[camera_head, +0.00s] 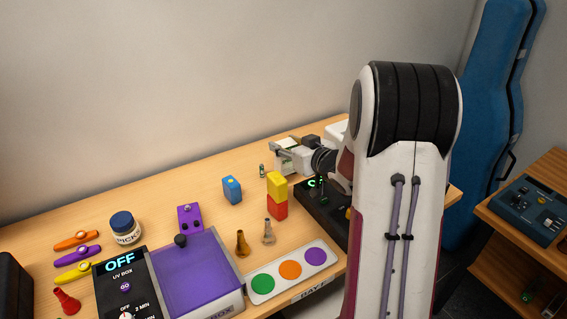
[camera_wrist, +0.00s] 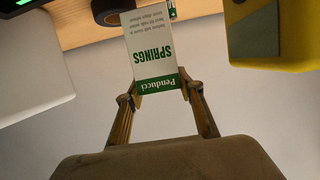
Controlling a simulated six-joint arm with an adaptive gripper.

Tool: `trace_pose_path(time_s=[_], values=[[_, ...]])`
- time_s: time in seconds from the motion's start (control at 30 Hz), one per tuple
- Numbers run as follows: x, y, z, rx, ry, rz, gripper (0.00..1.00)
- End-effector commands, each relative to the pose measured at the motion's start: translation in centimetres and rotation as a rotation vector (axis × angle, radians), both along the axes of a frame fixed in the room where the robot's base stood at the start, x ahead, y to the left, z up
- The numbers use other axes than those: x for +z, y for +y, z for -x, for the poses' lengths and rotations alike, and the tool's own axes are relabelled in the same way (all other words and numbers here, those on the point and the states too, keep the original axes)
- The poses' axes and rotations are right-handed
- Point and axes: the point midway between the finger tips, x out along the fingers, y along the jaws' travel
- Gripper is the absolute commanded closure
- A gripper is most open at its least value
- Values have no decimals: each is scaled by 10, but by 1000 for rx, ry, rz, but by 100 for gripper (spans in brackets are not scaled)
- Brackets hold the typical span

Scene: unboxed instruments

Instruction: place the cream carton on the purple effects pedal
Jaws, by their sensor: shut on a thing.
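The cream carton (camera_wrist: 154,45), with green bands and "Penducci SPRINGS" lettering, is gripped at its green end by my gripper (camera_wrist: 160,88) in the wrist view. In the head view my gripper (camera_head: 286,155) is at the back right of the table, and the carton (camera_head: 290,142) shows only partly there. I cannot tell whether the carton touches the table. The purple effects pedal (camera_head: 190,218) stands left of my gripper, behind the purple-lidded UV box. Its top is bare apart from its own knobs and switch.
The UV box (camera_head: 195,275), a pick jar (camera_head: 125,228) and two small cones surround the pedal. A small bottle (camera_head: 262,171) is near the gripper.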

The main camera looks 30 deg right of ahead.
Motion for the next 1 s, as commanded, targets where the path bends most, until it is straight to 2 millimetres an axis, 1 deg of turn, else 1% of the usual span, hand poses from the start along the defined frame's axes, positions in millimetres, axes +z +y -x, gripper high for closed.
trace_pose_path(time_s=[0.03, 0.2, 0.53, 0.63, 1.0], values=[[-7, 0, 0, -1, 2, -1, 85], [-15, 0, 0, 0, -1, 1, 85], [-16, 0, 0, 0, -1, 1, 85], [-20, 0, 0, 0, 1, 0, 85], [-50, 0, 0, -2, 0, -2, 85]])
